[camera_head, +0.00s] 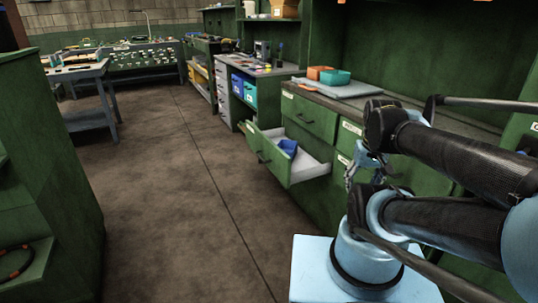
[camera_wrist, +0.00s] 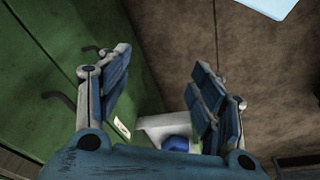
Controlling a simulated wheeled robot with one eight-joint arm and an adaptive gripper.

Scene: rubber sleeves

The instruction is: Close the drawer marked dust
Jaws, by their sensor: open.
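One green drawer (camera_head: 272,157) with a white inside stands pulled out of the green cabinet on the right in the head view. A blue item (camera_head: 288,147) lies in it. In the wrist view, the white inside (camera_wrist: 155,122) and the blue item (camera_wrist: 176,143) show at the bottom, partly hidden by my gripper. I cannot read the small label on the drawer, so I cannot tell whether it says dust. My gripper (camera_wrist: 160,65) is open and empty, its two blue fingers apart. In the head view my gripper (camera_head: 356,172) is to the right of the open drawer, partly hidden by my arm.
A closed drawer (camera_head: 308,116) with a pale label is above and to the right of the open one. The countertop (camera_head: 357,103) holds a grey slab with orange and teal boxes. Brown floor (camera_head: 160,200) is free on the left. A green cabinet (camera_head: 45,150) stands far left.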

